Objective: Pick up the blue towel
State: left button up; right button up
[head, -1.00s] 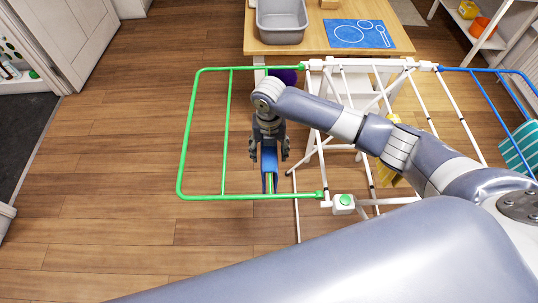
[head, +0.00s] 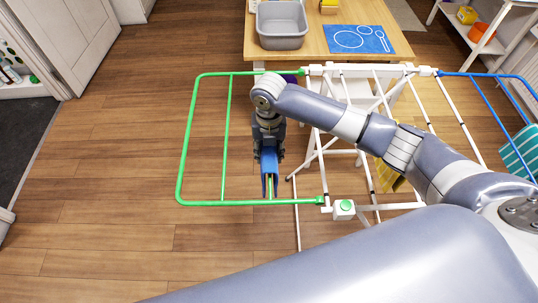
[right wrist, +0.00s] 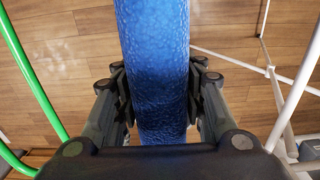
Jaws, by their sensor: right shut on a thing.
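The blue towel (head: 269,162) hangs over a bar of the green wing (head: 181,150) of the drying rack in the head view. My right gripper (head: 268,153) is at the towel from above, with its fingers on either side. In the right wrist view the towel (right wrist: 155,60) runs down between the two fingers of my right gripper (right wrist: 161,100), which are shut on it. The towel's part beneath the gripper's palm is hidden. My left gripper is not in view.
The white rack frame (head: 345,68) stands right of the towel, with a blue wing (head: 490,100) holding a teal striped cloth (head: 522,150). A yellow cloth (head: 388,174) hangs lower. A wooden table (head: 400,46) with a grey basin (head: 281,27) stands behind. The floor at left is clear.

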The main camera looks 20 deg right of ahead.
notch_tip(320, 180, up, 16)
jog(key=b, duration=0.2)
jog(key=shift+f, duration=0.2)
jog(key=shift+r+p, duration=0.5)
jog(key=shift+p, duration=0.3)
